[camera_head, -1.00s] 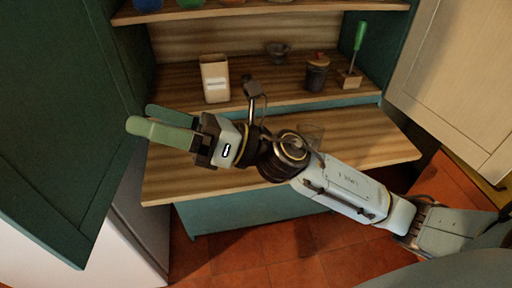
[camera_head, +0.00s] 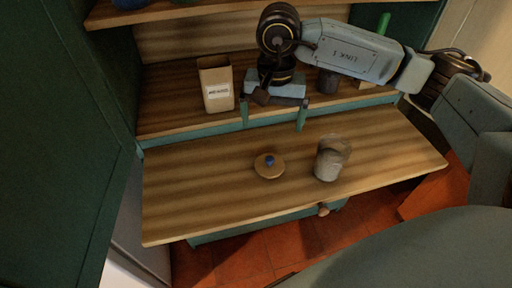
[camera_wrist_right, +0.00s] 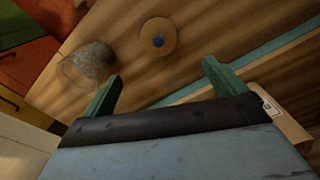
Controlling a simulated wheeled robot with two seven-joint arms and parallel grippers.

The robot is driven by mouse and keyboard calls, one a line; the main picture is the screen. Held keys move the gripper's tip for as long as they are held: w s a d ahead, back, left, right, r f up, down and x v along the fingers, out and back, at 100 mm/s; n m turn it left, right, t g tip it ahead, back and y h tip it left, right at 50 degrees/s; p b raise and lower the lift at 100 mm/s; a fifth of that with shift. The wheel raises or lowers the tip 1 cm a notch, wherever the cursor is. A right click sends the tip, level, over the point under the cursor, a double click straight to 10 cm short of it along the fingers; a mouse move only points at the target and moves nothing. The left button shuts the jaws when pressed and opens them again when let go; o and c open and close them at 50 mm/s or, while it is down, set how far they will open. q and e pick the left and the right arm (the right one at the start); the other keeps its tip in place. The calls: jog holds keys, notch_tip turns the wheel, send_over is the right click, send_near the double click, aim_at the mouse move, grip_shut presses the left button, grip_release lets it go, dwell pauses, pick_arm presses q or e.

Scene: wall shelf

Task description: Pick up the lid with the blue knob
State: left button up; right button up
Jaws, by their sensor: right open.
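The lid (camera_head: 269,167) is a round light-wood disc with a blue knob (camera_head: 270,159) on top. It lies flat on the lower wooden counter, and it also shows in the right wrist view (camera_wrist_right: 158,38), beyond my fingertips. My right gripper (camera_head: 273,127) is open and empty, its green fingers pointing down above the back of the counter, behind the lid and apart from it. In the right wrist view the two fingers (camera_wrist_right: 162,70) stand wide apart with bare wood between them. My left gripper is not in view.
A glass jar (camera_head: 331,158) stands on the counter right of the lid. The counter left of the lid is clear. A green cabinet door (camera_head: 60,150) is at the left.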

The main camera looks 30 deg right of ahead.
send_over(270, 159)
jog(key=f, duration=0.5)
jog(key=shift+d+f, duration=0.15)
jog(key=shift+d, duration=0.15)
notch_tip(270, 159, down, 2)
jog(key=shift+f, duration=0.1)
jog(key=shift+w+f, duration=0.1)
jog(key=shift+f, duration=0.05)
jog(key=shift+a+f, duration=0.15)
jog(key=shift+f, duration=0.4)
notch_tip(270, 159, down, 4)
jog(key=shift+a+r+b, duration=0.1)
jog(key=shift+r+b, duration=0.05)
jog(key=shift+b, duration=0.15)
jog(key=shift+f, duration=0.25)
jog(key=shift+c, duration=0.9)
jog(key=c, duration=0.7)
jog(key=shift+c, duration=0.9)
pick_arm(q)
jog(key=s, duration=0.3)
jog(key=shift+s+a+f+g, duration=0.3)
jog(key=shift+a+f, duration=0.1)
